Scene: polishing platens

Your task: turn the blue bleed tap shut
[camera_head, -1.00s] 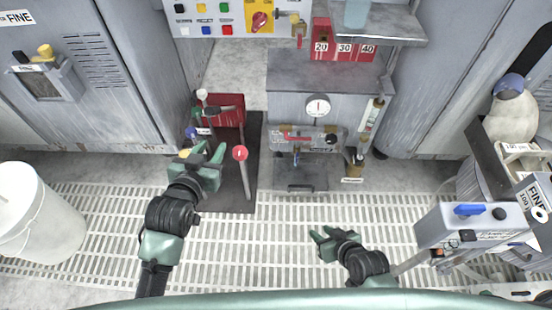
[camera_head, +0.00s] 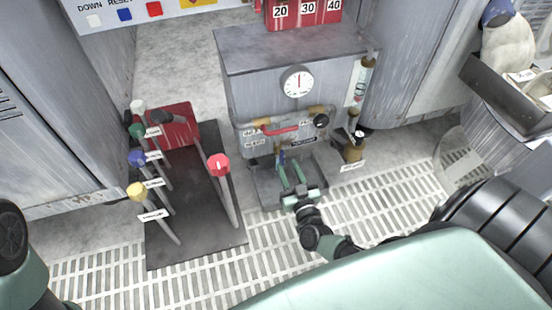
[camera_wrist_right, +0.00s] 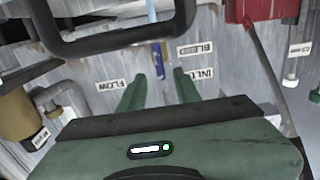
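The blue bleed tap (camera_head: 282,157) is on the lower front of the grey cabinet, below the pipework. In the right wrist view the blue handle (camera_wrist_right: 159,62) stands lengthwise between two green fingers, near an upside-down BLEED label (camera_wrist_right: 195,49). My right gripper (camera_head: 290,168) is open, its fingers pointing at the cabinet front just below the tap. In the wrist view the open fingers (camera_wrist_right: 158,82) lie either side of the handle with gaps; I cannot tell how far in depth. My left gripper is out of view.
A red-handled pipe (camera_head: 280,131) and a black knob (camera_head: 321,121) sit above the tap, under a round gauge (camera_head: 298,82). A brass-coloured fitting (camera_head: 354,149) stands at right. Several coloured-knob levers rise from a dark plate (camera_head: 195,247) at left. The grated floor (camera_head: 400,188) is clear.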

